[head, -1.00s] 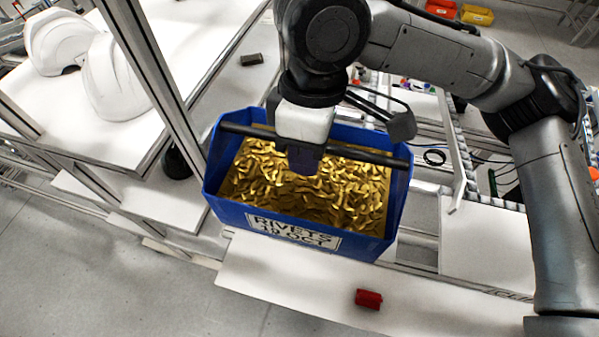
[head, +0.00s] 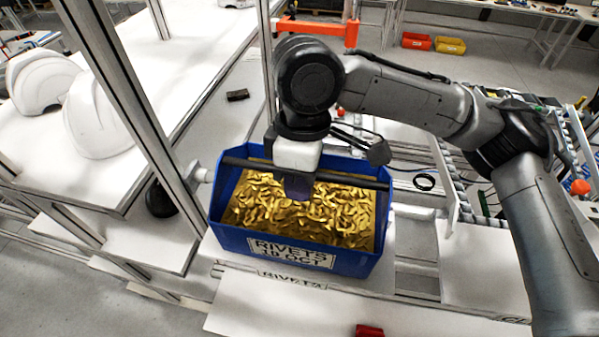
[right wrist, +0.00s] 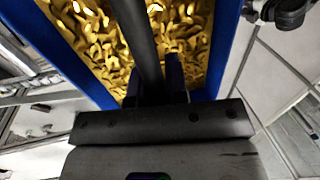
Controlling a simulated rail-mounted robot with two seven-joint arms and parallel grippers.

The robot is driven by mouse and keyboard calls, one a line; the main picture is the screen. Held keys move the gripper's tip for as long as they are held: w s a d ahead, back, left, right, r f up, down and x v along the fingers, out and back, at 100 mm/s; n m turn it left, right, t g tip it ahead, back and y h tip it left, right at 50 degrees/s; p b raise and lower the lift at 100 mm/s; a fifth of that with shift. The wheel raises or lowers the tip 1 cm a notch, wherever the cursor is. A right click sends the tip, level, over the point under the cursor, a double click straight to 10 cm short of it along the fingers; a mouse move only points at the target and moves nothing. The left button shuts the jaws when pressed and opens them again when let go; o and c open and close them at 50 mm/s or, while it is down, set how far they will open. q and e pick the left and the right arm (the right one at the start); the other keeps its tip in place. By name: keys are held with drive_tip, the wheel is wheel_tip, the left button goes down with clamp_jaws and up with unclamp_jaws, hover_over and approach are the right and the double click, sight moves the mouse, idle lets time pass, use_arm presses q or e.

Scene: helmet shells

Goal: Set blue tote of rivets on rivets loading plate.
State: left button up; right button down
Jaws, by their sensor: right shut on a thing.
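The blue tote (head: 300,258) is filled with brass-coloured rivets (head: 310,212) and carries a label reading RIVETS 19 OCT. A dark bar handle (head: 350,178) runs across its top. My right gripper (head: 297,188) is shut on this handle, near its middle. The right wrist view shows the handle (right wrist: 138,40) between the fingers (right wrist: 160,85) and the rivets below. The rivets loading plate (head: 290,279), marked RIVETS, shows just in front of the tote. The tote looks low over it or on it; its underside is hidden. My left gripper is not in view.
White helmet shells (head: 95,120) stand on a white table at the left. A metal post (head: 130,95) rises close to the tote's left. A red block (head: 368,330) lies at the front edge. A conveyor (head: 455,175) runs at the right.

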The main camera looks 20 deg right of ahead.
drive_tip(key=shift+f, duration=0.55)
idle(0.6)
drive_tip(key=c, duration=1.1)
unclamp_jaws()
drive_tip(key=shift+o, duration=0.2)
drive_tip(key=shift+f, duration=0.1)
wheel_tip(320, 180, up, 14)
drive_tip(key=w+d+b, duration=0.1)
drive_tip(key=w, duration=0.1)
drive_tip(key=shift+d+f, duration=0.2)
drive_tip(key=shift+d, duration=0.1)
